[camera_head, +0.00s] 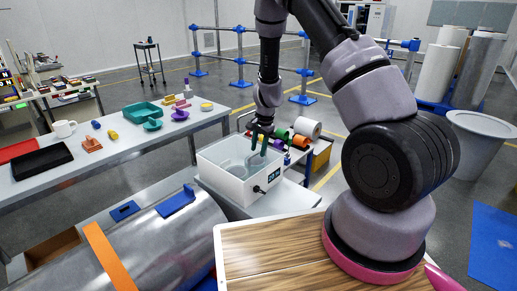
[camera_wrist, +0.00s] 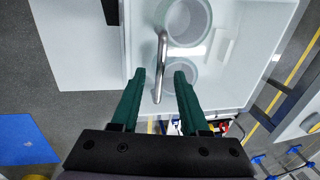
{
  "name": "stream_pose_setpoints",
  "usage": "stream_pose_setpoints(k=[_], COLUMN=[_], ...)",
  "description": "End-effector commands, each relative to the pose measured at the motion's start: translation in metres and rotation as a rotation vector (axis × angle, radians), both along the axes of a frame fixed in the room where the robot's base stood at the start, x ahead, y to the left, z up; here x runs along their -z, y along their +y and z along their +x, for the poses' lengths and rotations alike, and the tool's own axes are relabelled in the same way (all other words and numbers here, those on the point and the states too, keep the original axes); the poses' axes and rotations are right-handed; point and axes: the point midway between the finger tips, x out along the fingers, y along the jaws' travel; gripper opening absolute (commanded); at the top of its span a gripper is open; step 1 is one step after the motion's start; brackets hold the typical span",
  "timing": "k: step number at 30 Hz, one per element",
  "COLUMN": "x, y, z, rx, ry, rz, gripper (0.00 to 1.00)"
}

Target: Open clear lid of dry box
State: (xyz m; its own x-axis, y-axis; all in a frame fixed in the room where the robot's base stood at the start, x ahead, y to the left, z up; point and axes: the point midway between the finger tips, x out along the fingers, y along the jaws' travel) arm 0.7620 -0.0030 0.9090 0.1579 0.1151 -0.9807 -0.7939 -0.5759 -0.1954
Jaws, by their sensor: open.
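The dry box is a white box (camera_head: 222,181) with a dark label and a small black fitting on its front, standing on a small table. Its clear lid is hard to make out; it seems to lie across the box top. A grey metal bar handle (camera_wrist: 161,58) crosses the box in the wrist view, with two pale round shapes seen below. My gripper (camera_head: 258,143) is over the box, its green fingers pointing down. In the wrist view my gripper (camera_wrist: 159,82) is open, with the handle between its fingertips and gaps on both sides.
Coloured rolls (camera_head: 299,137) stand just behind the box. A long table (camera_head: 105,155) at left holds trays, a mug and small parts. A large grey cylinder (camera_head: 165,240) lies at front left, and a wood-topped surface (camera_head: 270,252) is in front. Blue rails stand behind.

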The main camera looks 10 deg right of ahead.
Motion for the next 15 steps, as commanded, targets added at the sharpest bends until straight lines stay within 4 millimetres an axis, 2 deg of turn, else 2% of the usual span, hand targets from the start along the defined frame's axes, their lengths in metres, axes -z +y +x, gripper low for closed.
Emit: stream_pose_setpoints(k=[8, 9, 11, 12, 15], x=[0.0011, 0.0011, 0.001, 0.001, 0.0009], y=[0.0003, 0.0004, 0.0003, 0.0003, 0.0003], z=[0.0004, 0.0005, 0.0004, 0.0004, 0.0005], rx=[0.0, -0.001, -0.001, -0.001, -0.001], ry=[-0.001, -0.001, -0.001, -0.001, -0.001], rz=[0.001, 0.0, 0.0, 0.0, 0.0], gripper=[0.45, 0.29, 0.07, 0.0, 0.0])
